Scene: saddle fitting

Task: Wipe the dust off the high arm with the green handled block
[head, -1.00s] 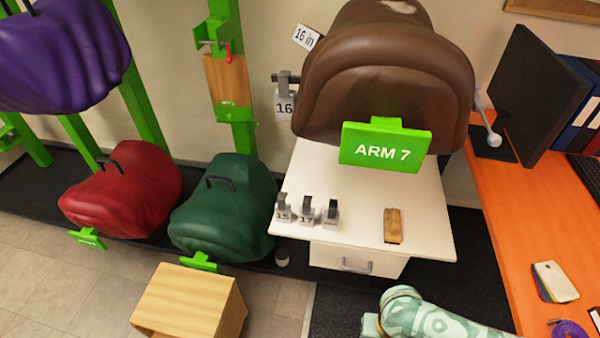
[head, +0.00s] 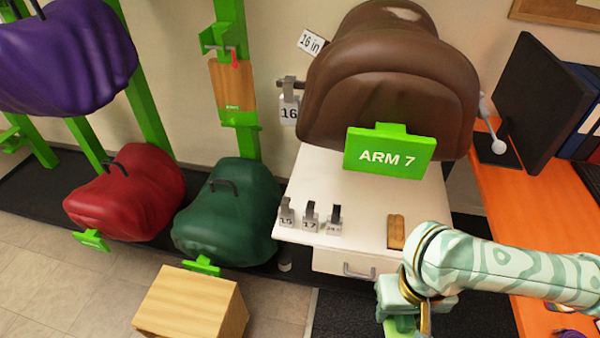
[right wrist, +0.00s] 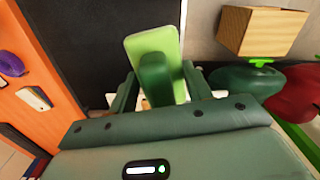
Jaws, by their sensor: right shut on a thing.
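The green handled block (right wrist: 140,48) shows in the right wrist view, a light green slab with a darker green handle. My right gripper (right wrist: 160,85) is shut on its handle. In the head view the right gripper (head: 405,305) is at the lower right, in front of the white cabinet, with a bit of the green block (head: 399,328) below it. A bare wooden-topped arm (head: 230,82) with green brackets stands out from the middle green post, at the upper centre-left; it may be the high arm. I cannot make out dust on it. My left gripper is not in view.
A white cabinet (head: 300,230) carries several numbered clips and a small wooden piece (head: 396,232). Above it is a brown saddle (head: 390,85) with an ARM 7 sign. Green (head: 228,212), red (head: 125,192) and purple (head: 65,55) saddles are left. A wooden box (head: 190,305) stands in front.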

